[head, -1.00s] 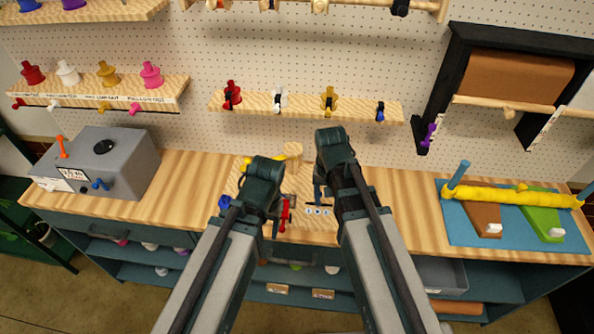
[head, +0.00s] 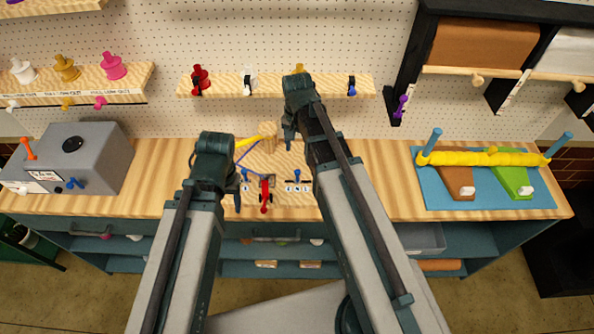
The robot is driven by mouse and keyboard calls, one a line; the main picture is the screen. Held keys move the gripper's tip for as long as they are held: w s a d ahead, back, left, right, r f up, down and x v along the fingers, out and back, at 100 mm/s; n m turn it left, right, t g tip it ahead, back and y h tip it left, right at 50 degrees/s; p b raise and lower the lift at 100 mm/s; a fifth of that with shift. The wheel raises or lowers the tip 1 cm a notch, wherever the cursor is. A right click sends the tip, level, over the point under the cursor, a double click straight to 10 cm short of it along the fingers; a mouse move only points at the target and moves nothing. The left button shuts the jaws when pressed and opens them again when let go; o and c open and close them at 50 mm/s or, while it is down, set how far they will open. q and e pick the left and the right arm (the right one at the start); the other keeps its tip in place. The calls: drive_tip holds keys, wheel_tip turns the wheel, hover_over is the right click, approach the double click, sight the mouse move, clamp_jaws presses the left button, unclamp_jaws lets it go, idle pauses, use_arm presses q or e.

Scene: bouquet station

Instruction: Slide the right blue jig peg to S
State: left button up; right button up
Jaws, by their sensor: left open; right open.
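The wooden jig (head: 270,162) lies on the bench in the middle of the head view. A small blue peg (head: 297,174) shows at its right side, just above a row of small white lettered labels (head: 298,187); the letters are too small to read surely. Another blue peg (head: 244,175) is at the jig's left side. My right gripper (head: 289,138) is open, above the back of the jig and apart from the right peg. My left gripper (head: 232,185) is open near the jig's left edge, largely hidden by its own arm.
A red-handled clamp (head: 265,193) stands at the jig's front. A grey machine (head: 80,160) is to the left. A blue mat (head: 430,192) with a yellow roll (head: 480,157) lies to the right. A spool shelf (head: 225,84) hangs behind. Bare bench lies on both sides of the jig.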

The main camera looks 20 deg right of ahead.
sight(297, 171)
wheel_tip(297, 171, down, 11)
drive_tip(key=b, duration=1)
drive_tip(key=shift+f, duration=0.1)
drive_tip(key=shift+c, duration=0.3)
clamp_jaws()
idle(0.5)
